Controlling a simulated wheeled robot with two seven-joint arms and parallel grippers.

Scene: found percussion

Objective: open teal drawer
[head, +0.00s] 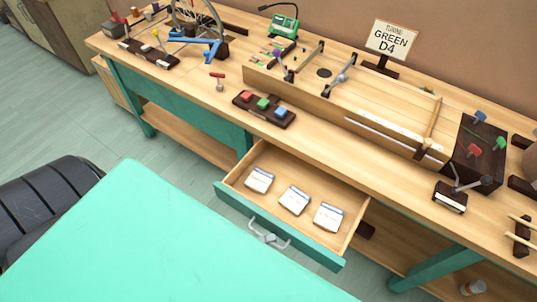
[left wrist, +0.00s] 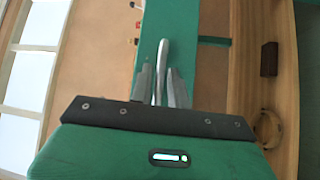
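The teal drawer (head: 318,252) under the workbench stands pulled out, its inside showing from above. Three white-and-blue packets lie in it: left (head: 260,180), middle (head: 294,200) and right (head: 328,218). The grey handle (head: 283,243) is on its teal front. My left gripper (head: 265,234) is at the handle, mostly hidden behind a large teal part of mine. In the left wrist view the two fingers of my left gripper (left wrist: 160,82) lie close on either side of the handle (left wrist: 163,55) and appear shut on it. My right gripper is not in view.
The workbench (head: 195,85) carries a long wooden box (head: 350,100), a block with coloured buttons (head: 264,108), a small red hammer (head: 218,80) and a "GREEN D4" sign (head: 391,38). A black ribbed object (head: 50,205) is at the left.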

